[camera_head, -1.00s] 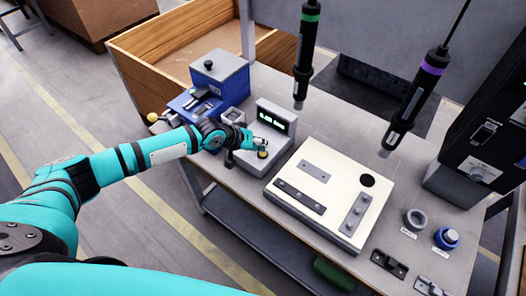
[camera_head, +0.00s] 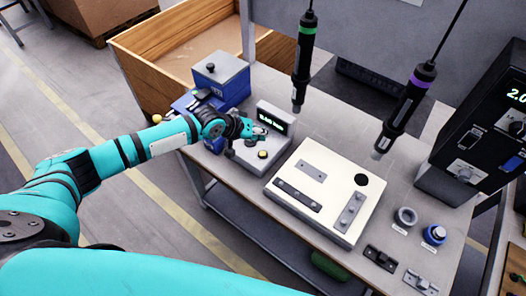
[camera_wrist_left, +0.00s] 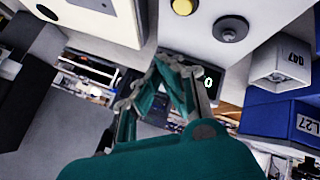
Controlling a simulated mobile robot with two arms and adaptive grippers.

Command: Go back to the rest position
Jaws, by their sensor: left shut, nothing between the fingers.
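My left gripper (camera_head: 259,133) is shut and empty. In the head view it hovers at the grey device with the green lit display (camera_head: 272,118), just in front of that display and above the device's yellow button (camera_head: 263,154). In the left wrist view its teal fingers (camera_wrist_left: 175,72) meet at the tips. The yellow button (camera_wrist_left: 183,6) and a dark round knob (camera_wrist_left: 230,28) show at the top of that view, apart from the fingers. My right gripper is in neither view.
A blue and grey box (camera_head: 221,78) stands left of the display device. A white fixture plate (camera_head: 328,175) lies right of it. Two hanging screwdrivers, green-banded (camera_head: 303,60) and purple-banded (camera_head: 408,105), hang above the table. A black unit (camera_head: 482,130) stands at the right.

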